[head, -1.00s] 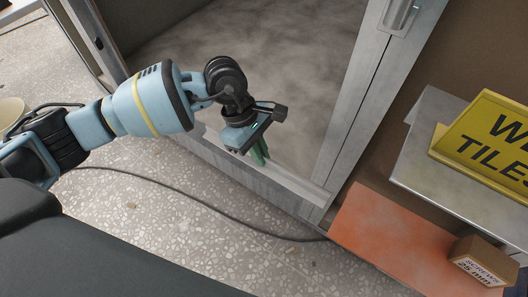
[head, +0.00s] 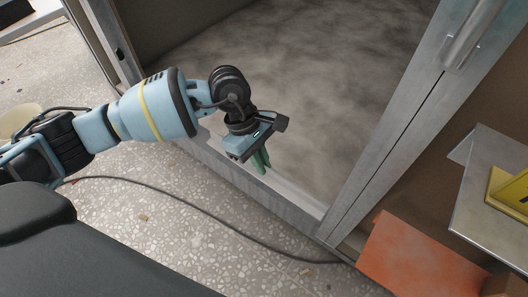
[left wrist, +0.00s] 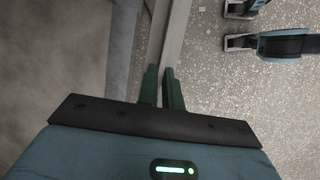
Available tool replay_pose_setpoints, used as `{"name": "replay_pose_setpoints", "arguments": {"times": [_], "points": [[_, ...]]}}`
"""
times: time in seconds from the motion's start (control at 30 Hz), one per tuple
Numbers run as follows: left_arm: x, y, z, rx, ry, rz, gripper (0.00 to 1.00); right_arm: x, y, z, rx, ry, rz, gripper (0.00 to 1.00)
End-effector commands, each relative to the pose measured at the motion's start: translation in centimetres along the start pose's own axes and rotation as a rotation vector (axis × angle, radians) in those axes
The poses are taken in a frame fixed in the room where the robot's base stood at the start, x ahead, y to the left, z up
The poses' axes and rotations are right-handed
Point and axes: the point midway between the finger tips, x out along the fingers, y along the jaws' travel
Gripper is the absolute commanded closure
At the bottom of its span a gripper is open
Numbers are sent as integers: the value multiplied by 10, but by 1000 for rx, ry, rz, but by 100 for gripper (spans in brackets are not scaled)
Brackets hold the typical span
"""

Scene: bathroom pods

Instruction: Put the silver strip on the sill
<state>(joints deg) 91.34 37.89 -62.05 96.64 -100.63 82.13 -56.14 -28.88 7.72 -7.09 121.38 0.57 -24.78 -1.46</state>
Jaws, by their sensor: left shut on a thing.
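My left gripper (head: 260,162) is over the low sill (head: 250,190) at the front of the pod's doorway. Its green fingers point down and also show in the left wrist view (left wrist: 162,88). They are shut on the silver strip (left wrist: 178,38), a long pale bar that runs away from between the fingertips along the sill. In the head view the strip is hard to tell from the pale top of the sill. I cannot tell whether the strip touches the sill along its whole length. My right gripper is not in view.
A grey door post (head: 385,135) with a metal handle stands right of the sill. An orange board (head: 415,258) and a grey shelf (head: 490,205) bearing a yellow sign (head: 512,190) are at the right. A dark cable (head: 200,208) crosses the speckled floor before the sill.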

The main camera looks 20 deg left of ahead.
Motion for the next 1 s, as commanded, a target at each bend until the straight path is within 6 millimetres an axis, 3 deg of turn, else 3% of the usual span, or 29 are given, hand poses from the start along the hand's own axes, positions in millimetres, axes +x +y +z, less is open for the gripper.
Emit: {"name": "replay_pose_setpoints", "arguments": {"times": [0.17, 0.6, 0.8, 1.0], "points": [[-20, -10, 4, 171, 0, -65, 100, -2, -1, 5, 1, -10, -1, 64], [-109, -74, 5, 1027, 4, -424, 100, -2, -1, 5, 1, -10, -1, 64], [-125, -86, 3, 1187, 1, -491, 100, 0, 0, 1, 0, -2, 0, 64], [-127, -86, 3, 1203, 0, -497, 100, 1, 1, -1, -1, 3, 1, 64]]}}
